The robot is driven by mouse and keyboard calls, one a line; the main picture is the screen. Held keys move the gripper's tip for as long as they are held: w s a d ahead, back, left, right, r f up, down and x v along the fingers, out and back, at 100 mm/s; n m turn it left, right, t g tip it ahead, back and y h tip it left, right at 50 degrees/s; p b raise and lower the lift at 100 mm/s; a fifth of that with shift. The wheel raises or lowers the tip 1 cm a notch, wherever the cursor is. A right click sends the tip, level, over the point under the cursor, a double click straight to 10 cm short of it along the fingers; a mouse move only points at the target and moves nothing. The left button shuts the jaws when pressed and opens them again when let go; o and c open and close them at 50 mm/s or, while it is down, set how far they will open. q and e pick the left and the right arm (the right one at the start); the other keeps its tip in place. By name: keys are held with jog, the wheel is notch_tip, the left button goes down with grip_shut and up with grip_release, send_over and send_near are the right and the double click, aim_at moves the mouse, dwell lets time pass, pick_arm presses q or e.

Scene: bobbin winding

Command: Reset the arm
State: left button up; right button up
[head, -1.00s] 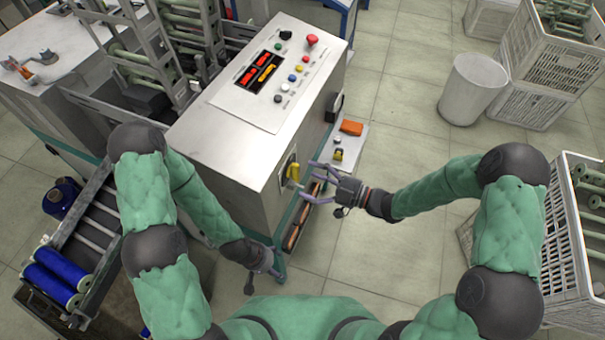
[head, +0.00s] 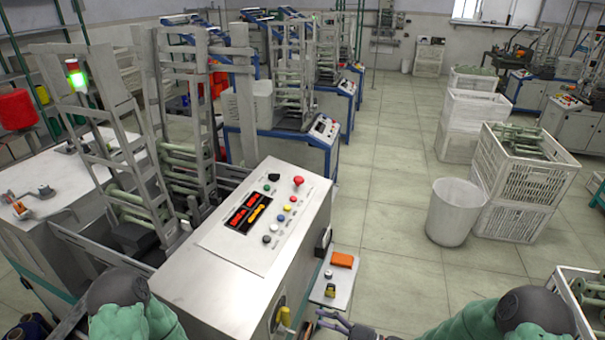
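My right gripper (head: 335,322) shows only in part at the bottom edge of the head view, beside the yellow switch (head: 285,316) on the front of the winding machine (head: 241,273). Its fingers appear spread and I see nothing between them. It looks apart from the switch. The upper part of my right arm (head: 510,322) is at the bottom right. My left arm (head: 132,310) shows only as a green and dark part at the bottom left. My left gripper is out of the picture.
The control panel (head: 262,222) has lit displays and coloured buttons. A small side shelf (head: 340,284) holds an orange block (head: 342,260). A white bin (head: 454,212) and crates (head: 524,180) stand on the right. The tiled floor (head: 390,215) between is clear.

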notch_tip(320, 180, down, 17)
jog(key=d+m+h, duration=0.2)
jog(key=m+h, duration=0.7)
jog(key=m, duration=0.3)
jog(key=s+d+f+m+g+h, duration=0.1)
jog(key=s+f+m+g+h, duration=0.2)
jog(key=s, duration=1.2)
notch_tip(320, 180, down, 5)
jog(key=m+g, duration=0.3)
jog(key=shift+s+d+f+m+g+h, duration=0.2)
jog(key=shift+m+g+h, duration=0.1)
